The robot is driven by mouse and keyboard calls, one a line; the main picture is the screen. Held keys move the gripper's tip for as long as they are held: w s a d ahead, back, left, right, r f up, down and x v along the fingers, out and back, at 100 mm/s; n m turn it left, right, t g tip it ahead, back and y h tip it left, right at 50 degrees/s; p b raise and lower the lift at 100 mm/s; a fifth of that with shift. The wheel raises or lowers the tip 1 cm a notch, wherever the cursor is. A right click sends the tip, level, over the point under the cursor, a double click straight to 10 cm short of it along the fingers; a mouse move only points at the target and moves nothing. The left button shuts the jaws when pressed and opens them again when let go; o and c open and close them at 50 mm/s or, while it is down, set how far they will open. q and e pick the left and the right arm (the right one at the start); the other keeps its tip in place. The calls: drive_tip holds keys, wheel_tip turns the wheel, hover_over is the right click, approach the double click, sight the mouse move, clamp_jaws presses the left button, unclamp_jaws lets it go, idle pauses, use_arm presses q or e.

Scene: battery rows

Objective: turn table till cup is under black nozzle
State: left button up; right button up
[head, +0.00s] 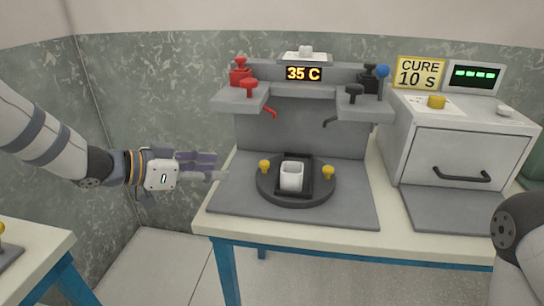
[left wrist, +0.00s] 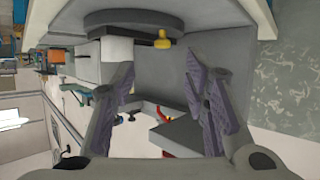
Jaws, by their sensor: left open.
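A white cup (head: 291,177) stands upright in a black rectangular holder on the round dark turntable (head: 297,198). Yellow knobs stick up at the turntable's left (head: 264,166) and right (head: 328,171). The black nozzle (head: 332,122) hangs behind and to the right of the cup, which is under neither nozzle. My left gripper (head: 218,168) is open and empty, left of the turntable and apart from the left knob. In the left wrist view its fingers (left wrist: 170,88) are spread, with the turntable (left wrist: 130,19) and a yellow knob (left wrist: 163,41) beyond them. My right gripper is out of view.
A red nozzle (head: 270,112) hangs at the back left. Grey shelves carry a red valve (head: 241,72) and a black valve (head: 370,78). The display (head: 304,74) reads 35 C. A curing oven (head: 460,145) stands right. Grey mat (head: 232,195) around the turntable is clear.

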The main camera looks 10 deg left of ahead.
sight(261, 164)
use_arm(q)
drive_tip(key=shift+w+d+r, duration=0.15)
drive_tip(key=shift+w+d, duration=0.15)
drive_tip(key=shift+w, duration=0.2)
drive_tip(key=shift+w+d+r, duration=0.1)
drive_tip(key=shift+w+d, duration=0.2)
drive_tip(key=shift+w, duration=0.2)
drive_tip(key=shift+w+d+f+b, duration=0.5)
drive_tip(key=shift+w+d+f, duration=0.35)
drive_tip(key=shift+f, duration=0.1)
drive_tip(key=b+x, duration=0.1)
drive_tip(key=x, duration=0.6)
drive_tip(key=shift+r, duration=0.15)
drive_tip(key=shift+w+d, duration=0.3)
drive_tip(key=shift+d, duration=0.05)
clamp_jaws()
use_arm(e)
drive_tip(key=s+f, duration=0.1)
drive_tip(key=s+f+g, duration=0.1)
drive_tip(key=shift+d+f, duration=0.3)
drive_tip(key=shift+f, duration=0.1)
